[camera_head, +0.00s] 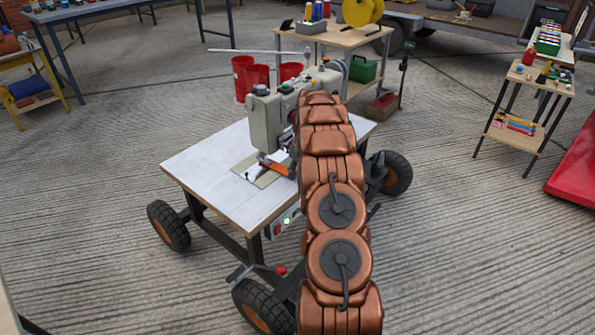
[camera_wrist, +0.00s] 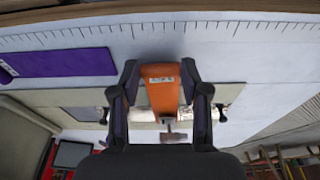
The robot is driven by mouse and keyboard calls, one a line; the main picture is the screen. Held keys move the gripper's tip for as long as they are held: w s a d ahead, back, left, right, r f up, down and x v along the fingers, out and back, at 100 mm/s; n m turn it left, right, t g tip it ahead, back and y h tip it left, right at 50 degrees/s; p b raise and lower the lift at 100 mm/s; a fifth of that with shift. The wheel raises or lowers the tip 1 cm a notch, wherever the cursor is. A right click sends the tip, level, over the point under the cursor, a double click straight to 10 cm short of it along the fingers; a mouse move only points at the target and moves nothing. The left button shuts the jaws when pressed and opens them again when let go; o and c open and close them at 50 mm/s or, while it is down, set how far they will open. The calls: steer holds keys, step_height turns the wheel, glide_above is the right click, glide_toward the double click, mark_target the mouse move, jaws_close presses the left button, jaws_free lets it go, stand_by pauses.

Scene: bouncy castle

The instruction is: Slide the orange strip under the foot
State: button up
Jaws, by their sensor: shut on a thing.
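The orange strip (camera_wrist: 161,90) lies between the two fingers of my gripper (camera_wrist: 160,73) in the wrist view, and the gripper is shut on it. In the head view the orange strip (camera_head: 276,167) shows at the sewing machine (camera_head: 268,118), low over the bed plate (camera_head: 246,170). A small metal part that looks like the foot (camera_wrist: 174,134) shows just past the strip's lower end in the wrist view. Whether the strip is beneath it I cannot tell. White material lies by the strip. My arm hides most of the gripper in the head view.
The white machine table (camera_head: 205,160) stands on wheels, with bare top to the left. A purple piece (camera_wrist: 65,67) and ruler marks show in the wrist view. Red buckets (camera_head: 243,77) and a bench with a yellow reel (camera_head: 362,12) stand behind. A small shelf (camera_head: 535,80) stands right.

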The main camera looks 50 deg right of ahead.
steer(key=shift+s+d, duration=0.2)
stand_by(0.6)
steer(key=o, duration=1.1)
steer(key=v, duration=1.1)
steer(key=shift+r, duration=0.4)
